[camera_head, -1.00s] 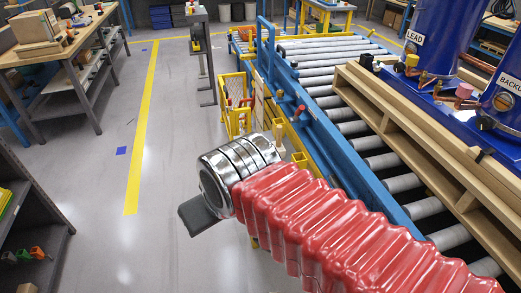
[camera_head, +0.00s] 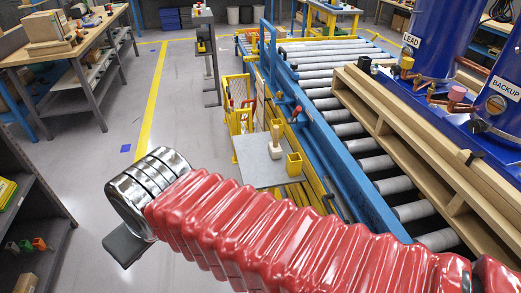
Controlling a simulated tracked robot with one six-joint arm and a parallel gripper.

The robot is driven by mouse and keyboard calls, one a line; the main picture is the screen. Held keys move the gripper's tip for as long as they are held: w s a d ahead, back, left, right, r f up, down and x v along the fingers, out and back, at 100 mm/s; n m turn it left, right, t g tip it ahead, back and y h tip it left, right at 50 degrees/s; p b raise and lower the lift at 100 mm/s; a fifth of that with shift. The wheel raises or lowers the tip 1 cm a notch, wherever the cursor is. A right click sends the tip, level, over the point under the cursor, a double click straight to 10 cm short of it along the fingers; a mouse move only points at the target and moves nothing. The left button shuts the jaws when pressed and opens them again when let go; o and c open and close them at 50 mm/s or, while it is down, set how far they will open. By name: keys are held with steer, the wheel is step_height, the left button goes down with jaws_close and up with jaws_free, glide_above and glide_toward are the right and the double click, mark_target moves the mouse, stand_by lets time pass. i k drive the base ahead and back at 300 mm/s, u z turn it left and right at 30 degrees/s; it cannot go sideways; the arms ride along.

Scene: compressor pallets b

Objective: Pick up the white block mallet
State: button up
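A pale, cream-coloured mallet (camera_head: 276,149) stands on a grey shelf plate (camera_head: 262,174) beside the blue conveyor. Its block is down and its handle points up; it looks like the white block mallet. My arm, in a red ribbed sleeve with a chrome wrist, reaches in from the lower right. Part of my gripper (camera_head: 124,244) shows as a dark flat piece under the wrist, left of the plate and well apart from the mallet. Its fingertips cannot be made out, nor whether it holds anything.
A yellow square holder (camera_head: 294,164) stands right of the mallet. A yellow mesh rack (camera_head: 240,95) is behind the plate. The blue-framed roller conveyor (camera_head: 345,165) carries a wooden pallet (camera_head: 405,135) with blue tanks. A workbench (camera_head: 70,50) is at left. The floor left of the plate is open.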

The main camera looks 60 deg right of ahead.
mark_target(275, 151)
steer(key=u, duration=0.15)
steer(key=i, duration=2.15)
steer(key=z, duration=2.35)
